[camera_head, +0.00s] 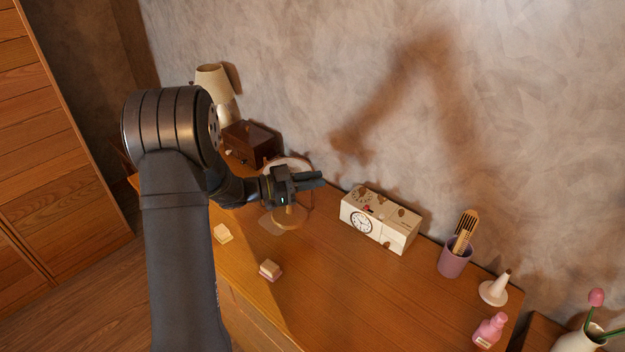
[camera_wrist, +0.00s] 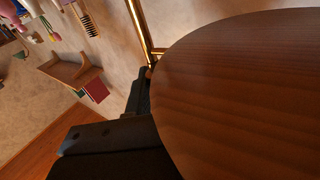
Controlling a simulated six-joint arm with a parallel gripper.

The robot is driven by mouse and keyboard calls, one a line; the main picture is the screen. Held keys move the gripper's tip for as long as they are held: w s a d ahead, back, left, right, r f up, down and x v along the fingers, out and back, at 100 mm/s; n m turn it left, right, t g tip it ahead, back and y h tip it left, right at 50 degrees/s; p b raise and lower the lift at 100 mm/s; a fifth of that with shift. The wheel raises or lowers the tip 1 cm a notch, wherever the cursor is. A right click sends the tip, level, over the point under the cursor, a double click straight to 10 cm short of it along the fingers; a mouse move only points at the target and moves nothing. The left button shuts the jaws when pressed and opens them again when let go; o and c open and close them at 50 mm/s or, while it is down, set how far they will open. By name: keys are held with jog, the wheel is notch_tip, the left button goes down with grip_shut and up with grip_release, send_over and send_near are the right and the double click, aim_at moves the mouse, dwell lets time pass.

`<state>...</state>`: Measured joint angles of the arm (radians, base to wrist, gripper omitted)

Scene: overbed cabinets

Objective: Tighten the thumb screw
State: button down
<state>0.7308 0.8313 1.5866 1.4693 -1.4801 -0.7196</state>
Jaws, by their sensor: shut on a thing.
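A round mirror (camera_head: 290,163) with a pale rim stands on a wooden base (camera_head: 289,218) on the dresser. My gripper (camera_head: 318,180) is in front of it, at the mirror's side, with its dark fingers pointing right. In the wrist view the large round wooden disc (camera_wrist: 240,90) fills the right half, close beside the dark fingers of my gripper (camera_wrist: 142,95). The fingers are shut on the thumb screw at the disc's edge. The screw itself is hidden by the fingers, so its turn and seating cannot be seen.
A cream box with a clock face (camera_head: 378,220) stands right of my gripper. Behind are a dark wooden box (camera_head: 250,143) and a lamp (camera_head: 213,80). Small blocks (camera_head: 270,270) lie in front. A mauve cup (camera_head: 454,262) and pink bottle (camera_head: 489,330) stand farther right.

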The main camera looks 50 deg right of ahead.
jog(key=shift+m+g+y, duration=0.3)
jog(key=shift+g, duration=0.1)
jog(key=c, duration=1.3)
grip_release()
jog(key=shift+c, duration=0.2)
jog(key=v, duration=1.7)
jog(key=shift+a, duration=0.15)
jog(key=shift+o, duration=0.2)
jog(key=shift+w, duration=0.15)
